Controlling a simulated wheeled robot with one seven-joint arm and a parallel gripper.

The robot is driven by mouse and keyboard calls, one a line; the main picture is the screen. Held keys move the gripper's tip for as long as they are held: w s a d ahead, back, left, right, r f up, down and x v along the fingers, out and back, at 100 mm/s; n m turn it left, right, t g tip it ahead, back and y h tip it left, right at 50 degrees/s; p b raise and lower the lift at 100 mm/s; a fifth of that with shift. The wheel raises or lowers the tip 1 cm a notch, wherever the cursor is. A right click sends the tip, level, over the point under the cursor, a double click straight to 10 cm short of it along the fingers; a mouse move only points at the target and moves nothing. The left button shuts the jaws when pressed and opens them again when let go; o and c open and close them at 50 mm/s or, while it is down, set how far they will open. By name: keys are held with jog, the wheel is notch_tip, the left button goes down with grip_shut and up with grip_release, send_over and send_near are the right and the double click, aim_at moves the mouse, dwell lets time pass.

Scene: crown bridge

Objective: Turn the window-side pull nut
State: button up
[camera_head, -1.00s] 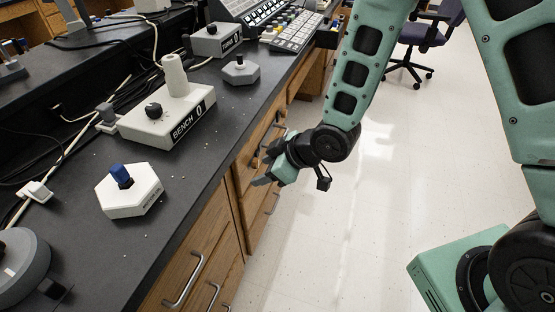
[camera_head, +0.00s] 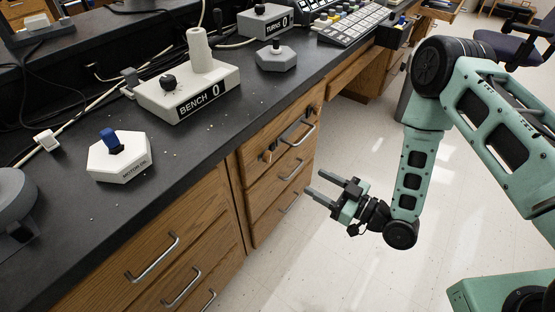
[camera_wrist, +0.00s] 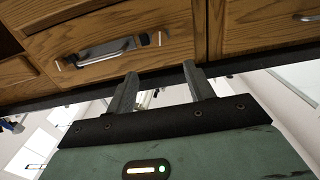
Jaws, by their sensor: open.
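The drawer pull (camera_head: 300,137) is a metal bar handle on the top wooden drawer under the bench. It also shows in the wrist view (camera_wrist: 105,50), with dark mounts and a small pale stud at each end: one at the left (camera_wrist: 57,65), one at the right (camera_wrist: 161,38). I cannot tell which is the window-side nut. In the head view the nuts are small and dark near the pull. My gripper (camera_head: 316,183) is open and empty, in front of the drawers and apart from the pull. In the wrist view its two fingers (camera_wrist: 161,72) point towards the drawer front.
The dark bench top (camera_head: 150,185) holds a box labelled BENCH (camera_head: 190,90), a white hexagonal box with a blue knob (camera_head: 120,157), another hexagonal box (camera_head: 276,58) and a keypad (camera_head: 350,30). Other drawers have bar handles (camera_head: 155,258).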

aim_at(270, 158)
jog(key=x, duration=1.4)
jog(key=shift+w+a+b, duration=0.15)
jog(key=shift+a+b, duration=0.05)
jog(key=shift+b, duration=0.15)
jog(key=shift+c, duration=0.3)
jog(key=c, duration=0.9)
